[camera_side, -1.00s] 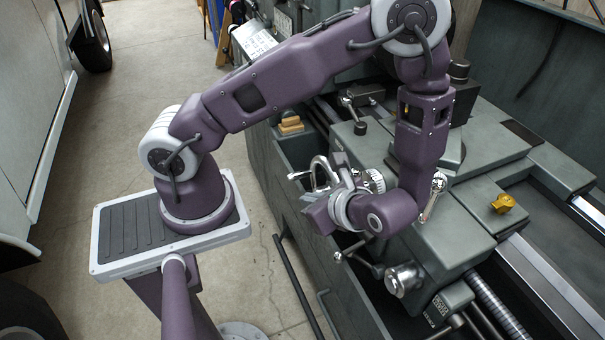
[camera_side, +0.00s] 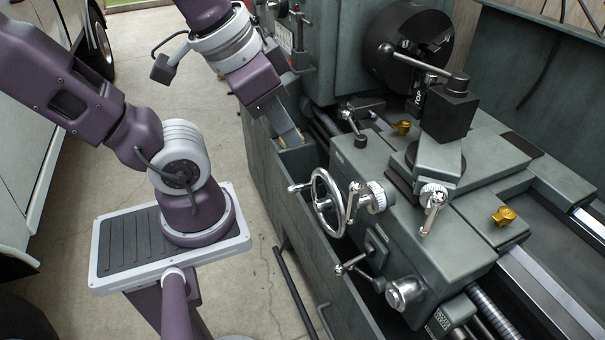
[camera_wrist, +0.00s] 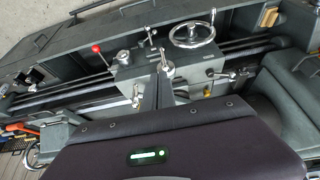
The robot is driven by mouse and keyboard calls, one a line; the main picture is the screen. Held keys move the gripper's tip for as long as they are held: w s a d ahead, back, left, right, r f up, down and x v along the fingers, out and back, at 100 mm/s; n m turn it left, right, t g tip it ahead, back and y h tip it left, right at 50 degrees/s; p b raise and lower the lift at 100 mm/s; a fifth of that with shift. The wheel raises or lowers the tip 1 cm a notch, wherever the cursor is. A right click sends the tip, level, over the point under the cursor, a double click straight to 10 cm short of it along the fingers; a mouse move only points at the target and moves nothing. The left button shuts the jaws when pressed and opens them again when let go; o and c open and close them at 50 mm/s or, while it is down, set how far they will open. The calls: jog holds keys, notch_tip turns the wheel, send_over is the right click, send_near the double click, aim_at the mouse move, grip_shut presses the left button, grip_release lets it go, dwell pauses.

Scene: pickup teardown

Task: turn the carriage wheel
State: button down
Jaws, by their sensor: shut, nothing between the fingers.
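The carriage wheel (camera_side: 323,206) is a chrome handwheel on the front of the grey lathe carriage. Its crank handle (camera_side: 298,187) points left in the side view. The wheel also shows at the top of the wrist view (camera_wrist: 192,31), clear of my arm. My gripper (camera_side: 287,128) is shut and empty. It is up and left of the wheel in the side view, apart from it, over the lathe's front ledge. Its fingertips are hard to make out there. My purple wrist housing fills the bottom of the wrist view.
Chrome levers (camera_side: 351,200) and a lower crank (camera_side: 350,265) sit close to the wheel. The tool post (camera_side: 449,108) and chuck stand behind. Brass pieces (camera_side: 503,216) lie on the carriage. A red-knobbed lever (camera_wrist: 100,53) shows in the wrist view.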

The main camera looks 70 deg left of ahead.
jog(key=w+a+f+n+g, duration=0.2)
jog(key=w+a+f+n, duration=0.2)
jog(key=w+a+n, duration=0.6)
jog(key=w+a+f+n+g, duration=0.4)
jog(key=a+n, duration=0.3)
jog(key=n, duration=0.8)
jog(key=a+f+n+h, duration=0.2)
jog(key=a+f+n, duration=0.7)
jog(key=f+n, duration=0.2)
jog(key=f, duration=0.4)
jog(key=s+d+f, duration=0.1)
jog(key=f, duration=0.4)
jog(key=d+f, duration=0.1)
jog(key=f, duration=0.3)
jog(key=shift+s+d+f, duration=0.1)
jog(key=shift+s+f, duration=0.15)
jog(key=shift+f, duration=0.05)
